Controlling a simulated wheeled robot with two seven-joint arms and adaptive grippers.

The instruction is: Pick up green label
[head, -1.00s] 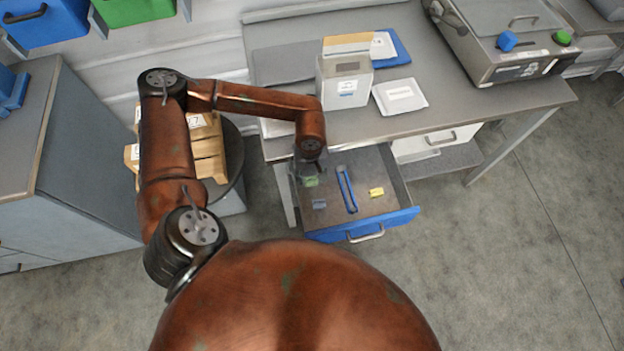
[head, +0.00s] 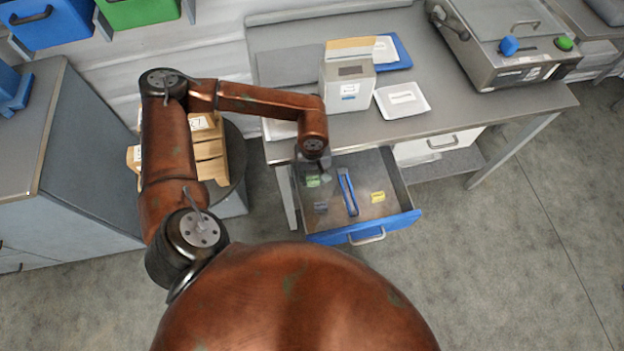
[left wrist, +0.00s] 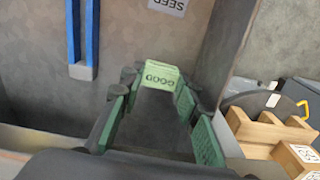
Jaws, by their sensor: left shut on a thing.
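The green label (head: 313,181) is at the left side of the open drawer (head: 368,233) in the head view. In the left wrist view the green label (left wrist: 161,76) shows the word GOOD and sits between my fingertips. My left gripper (head: 311,172) reaches down into the drawer. In the left wrist view my left gripper (left wrist: 160,88) is shut on the green label, with its green pads on either side. Whether the label touches the drawer floor I cannot tell. My right gripper is not in view.
In the drawer are a grey label (head: 321,207), a blue tool (head: 347,191) and a yellow label (head: 378,197). The drawer's side wall (left wrist: 222,45) stands close by the gripper. On the table above are a white box (head: 348,85) and a white tray (head: 402,100).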

